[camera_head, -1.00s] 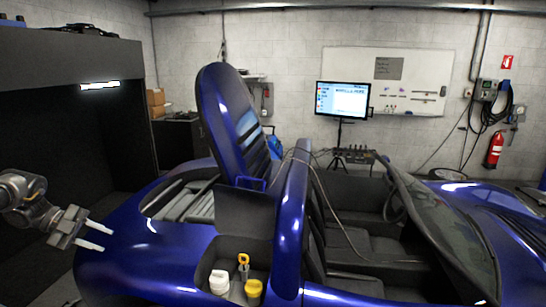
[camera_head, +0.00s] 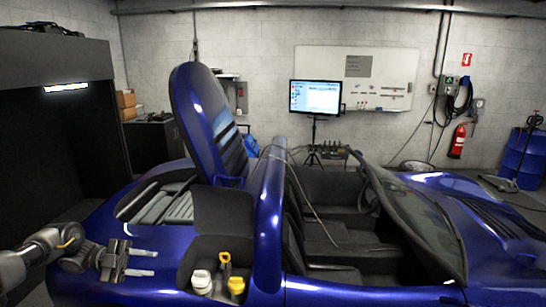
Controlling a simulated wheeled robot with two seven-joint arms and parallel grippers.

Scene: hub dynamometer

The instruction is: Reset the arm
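My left gripper (camera_head: 142,263) comes in from the lower left, in front of the blue car's (camera_head: 90,240) rear side. Its two pale fingers point right and stand apart, with nothing between them. To its right, a recess in the car body holds a white-capped bottle (camera_head: 201,281), a yellow-capped container (camera_head: 236,287) and a yellow-handled dipstick-like item (camera_head: 225,262). The gripper is apart from these. My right gripper is not in view.
The raised blue engine cover (camera_head: 205,120) stands upright behind the gripper. A dark cabinet-like booth (camera_head: 50,130) is at the left. A monitor (camera_head: 315,97) on a stand, a fire extinguisher (camera_head: 457,141) and a blue drum (camera_head: 522,160) are farther back.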

